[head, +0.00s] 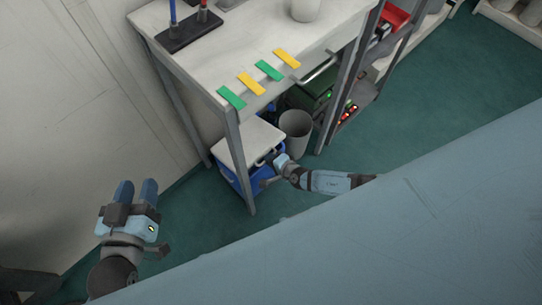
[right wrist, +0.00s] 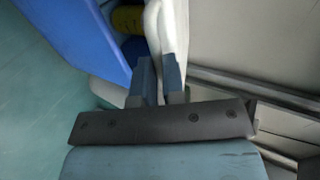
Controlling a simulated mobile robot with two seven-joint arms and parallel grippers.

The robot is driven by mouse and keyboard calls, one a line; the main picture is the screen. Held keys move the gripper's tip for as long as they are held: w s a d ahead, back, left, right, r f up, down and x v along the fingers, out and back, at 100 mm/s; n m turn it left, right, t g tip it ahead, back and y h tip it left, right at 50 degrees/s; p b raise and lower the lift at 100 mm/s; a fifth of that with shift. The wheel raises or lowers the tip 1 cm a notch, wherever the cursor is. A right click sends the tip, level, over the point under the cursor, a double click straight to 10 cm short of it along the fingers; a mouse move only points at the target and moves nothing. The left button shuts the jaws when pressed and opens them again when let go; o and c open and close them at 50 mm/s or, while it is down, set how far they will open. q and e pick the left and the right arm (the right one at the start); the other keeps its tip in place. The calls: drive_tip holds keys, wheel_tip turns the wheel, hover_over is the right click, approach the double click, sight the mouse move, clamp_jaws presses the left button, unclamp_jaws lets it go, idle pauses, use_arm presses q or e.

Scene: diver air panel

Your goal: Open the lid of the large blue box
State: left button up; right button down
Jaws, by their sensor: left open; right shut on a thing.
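The large blue box (head: 232,178) stands on the floor under the worktable, with a white lid (head: 250,141). My right gripper (head: 272,160) is at the lid's front right edge. In the right wrist view the gripper (right wrist: 159,80) is shut on a white lid part (right wrist: 153,35), its rim or handle; I cannot tell which. There the box's blue wall (right wrist: 85,35) is at the left, and a gap between it and the lid shows a yellow object (right wrist: 127,19) inside, so the lid looks partly raised. My left gripper (head: 136,192) is open and empty at the lower left, far from the box.
The worktable (head: 205,60) stands over the box, and its front leg (head: 238,165) is close beside the lid. A grey bin (head: 296,130) stands right of the box. Green and yellow tags (head: 268,70) lie along the table's edge. Green floor (head: 195,225) is clear in front.

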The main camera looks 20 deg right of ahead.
drive_tip(key=r+p, duration=0.2)
drive_tip(key=w+r+p, duration=0.1)
drive_tip(key=p, duration=0.1)
drive_tip(key=shift+w+a+r+g, duration=0.1)
drive_tip(key=shift+w+r+g, duration=0.05)
drive_tip(key=shift+r+g, duration=0.25)
use_arm(q)
drive_tip(key=shift+s+a+f+g+y+p, duration=0.45)
drive_tip(key=shift+a+g+p, duration=0.3)
drive_tip(key=shift+p, duration=0.55)
drive_tip(key=shift+s+a+f+g+y+p, duration=0.3)
drive_tip(key=shift+a+f+g+y+p, duration=0.35)
drive_tip(key=shift+p, duration=0.65)
drive_tip(key=shift+s+a+f+g+y+p, duration=0.4)
drive_tip(key=shift+a+g+p, duration=0.4)
drive_tip(key=shift+p, duration=0.5)
use_arm(e)
drive_tip(key=w+a+r, duration=0.2)
drive_tip(key=w+r, duration=0.3)
drive_tip(key=w, duration=0.2)
drive_tip(key=w+a+r+g, duration=0.1)
drive_tip(key=w+a+r, duration=0.2)
drive_tip(key=w+r, duration=0.3)
drive_tip(key=shift+w+a+h, duration=0.2)
drive_tip(key=shift+w+h, duration=0.2)
drive_tip(key=shift+w, duration=0.55)
drive_tip(key=c, duration=1.2)
unclamp_jaws()
drive_tip(key=shift+s, duration=0.1)
